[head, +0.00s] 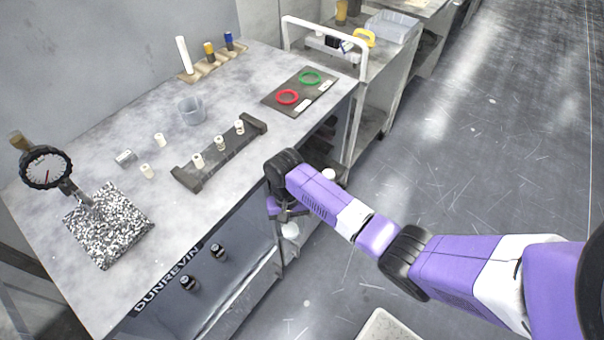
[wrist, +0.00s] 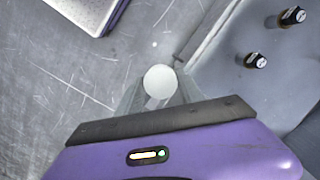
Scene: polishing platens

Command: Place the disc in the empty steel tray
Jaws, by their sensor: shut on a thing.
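My gripper (head: 288,212) hangs low beside the front right of the bench, below the tabletop. It is shut on a round white disc (head: 290,230). In the wrist view, the disc (wrist: 160,80) shows between the two grey fingers (wrist: 158,98), with bare floor behind it. I cannot make out an empty steel tray in either view.
A cart (head: 362,75) stands behind. Floor at right is clear.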

